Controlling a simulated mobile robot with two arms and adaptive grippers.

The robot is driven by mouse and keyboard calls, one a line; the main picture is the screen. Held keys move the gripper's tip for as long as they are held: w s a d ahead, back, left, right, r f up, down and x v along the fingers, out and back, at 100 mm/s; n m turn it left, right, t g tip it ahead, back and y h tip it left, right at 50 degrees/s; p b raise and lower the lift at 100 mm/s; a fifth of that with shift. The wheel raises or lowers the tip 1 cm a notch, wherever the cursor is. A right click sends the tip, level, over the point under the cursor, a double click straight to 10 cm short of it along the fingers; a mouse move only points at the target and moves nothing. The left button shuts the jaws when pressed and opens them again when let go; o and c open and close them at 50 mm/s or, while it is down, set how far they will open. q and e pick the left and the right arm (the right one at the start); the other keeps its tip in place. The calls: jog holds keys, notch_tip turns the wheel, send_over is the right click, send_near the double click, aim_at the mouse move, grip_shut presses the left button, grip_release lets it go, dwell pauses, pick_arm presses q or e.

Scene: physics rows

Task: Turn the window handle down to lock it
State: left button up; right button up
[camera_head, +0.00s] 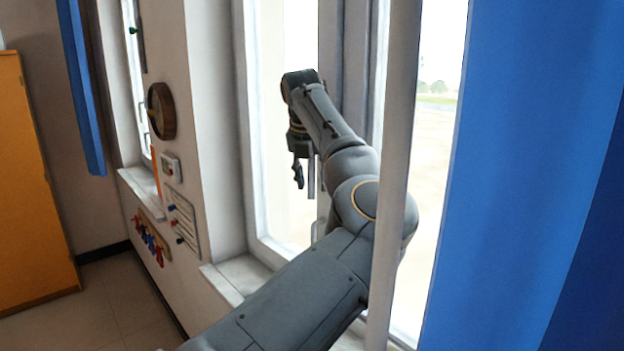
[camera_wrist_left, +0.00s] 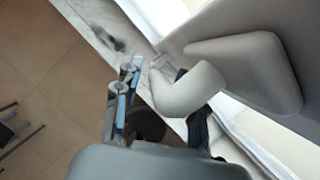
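The window handle (camera_wrist_left: 190,90) is a pale grey rounded lever on a plate (camera_wrist_left: 245,75) on the window frame, seen close up in the left wrist view. In the head view a narrow grey bar (camera_head: 311,178) beside my gripper may be part of it; my arm hides the rest. My left gripper (camera_head: 298,172) points down in front of the window. In the left wrist view my gripper (camera_wrist_left: 158,105) has its blue-padded finger left of the lever with a small gap, and a dark finger partly behind it. The fingers are apart. My right gripper is not in view.
A blue curtain (camera_head: 530,180) fills the right side. A sill (camera_head: 240,275) runs below the window. A wall clock (camera_head: 161,110), pegs (camera_head: 150,240) and an orange cabinet (camera_head: 35,190) are at left.

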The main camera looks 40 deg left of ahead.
pick_arm(q)
jog(key=shift+r, duration=0.15)
jog(key=v, duration=1.1)
jog(key=shift+s+r, duration=0.15)
jog(key=shift+r, duration=0.2)
